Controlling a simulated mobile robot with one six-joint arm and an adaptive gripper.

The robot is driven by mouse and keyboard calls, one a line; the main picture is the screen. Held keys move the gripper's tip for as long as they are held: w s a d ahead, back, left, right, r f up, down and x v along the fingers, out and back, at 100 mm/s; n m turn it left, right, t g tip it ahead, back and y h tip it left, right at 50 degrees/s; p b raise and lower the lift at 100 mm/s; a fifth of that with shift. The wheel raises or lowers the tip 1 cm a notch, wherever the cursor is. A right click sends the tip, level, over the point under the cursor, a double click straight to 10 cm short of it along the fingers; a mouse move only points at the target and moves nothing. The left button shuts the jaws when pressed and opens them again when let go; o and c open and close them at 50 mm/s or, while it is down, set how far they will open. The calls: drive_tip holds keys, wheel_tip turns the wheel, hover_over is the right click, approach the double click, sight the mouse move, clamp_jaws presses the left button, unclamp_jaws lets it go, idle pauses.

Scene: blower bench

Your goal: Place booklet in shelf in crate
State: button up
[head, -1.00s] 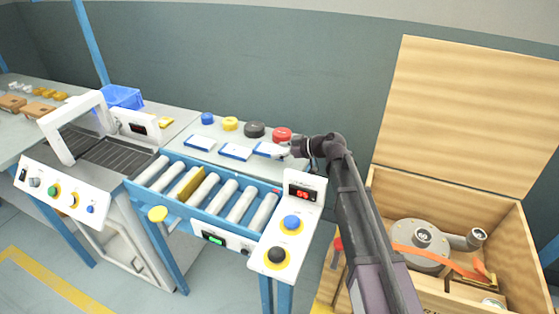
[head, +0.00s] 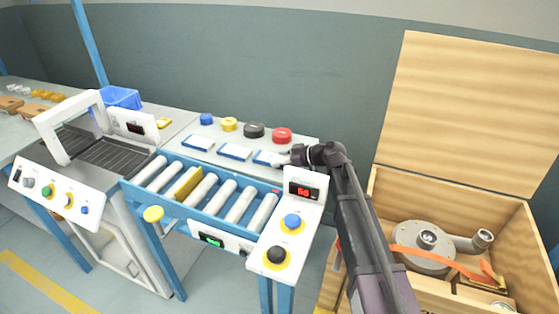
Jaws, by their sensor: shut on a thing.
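Three white and blue booklets lie in a row on the grey bench: the left one (head: 200,142), the middle one (head: 234,152) and the right one (head: 264,157). My gripper (head: 281,159) is at the right end of the right booklet and is shut on it. The fingers are small and partly hidden by the wrist. The open wooden crate (head: 520,240) stands at the right with its lid (head: 465,110) raised. Inside it are a grey blower (head: 424,250), an orange strap (head: 440,257) and a small wooden shelf or compartment (head: 482,291) at the front right.
Several tape rolls, including a black one (head: 254,130) and a red one (head: 282,135), stand behind the booklets. A roller conveyor (head: 208,195) and a button panel (head: 285,240) are in front. A sealing machine (head: 100,130) and blue bin (head: 121,97) are at left.

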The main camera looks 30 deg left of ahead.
drive_tip(key=shift+f, duration=0.2)
drive_tip(key=o, duration=1)
drive_tip(key=shift+r, duration=0.1)
drive_tip(key=shift+r, duration=0.1)
drive_tip(key=shift+d+r, duration=0.15)
drive_tip(key=p+v, duration=0.4)
drive_tip(key=v, duration=0.7)
drive_tip(key=shift+w+d+r+p, duration=0.1)
drive_tip(key=shift+d+p, duration=0.15)
drive_tip(key=shift+p, duration=0.05)
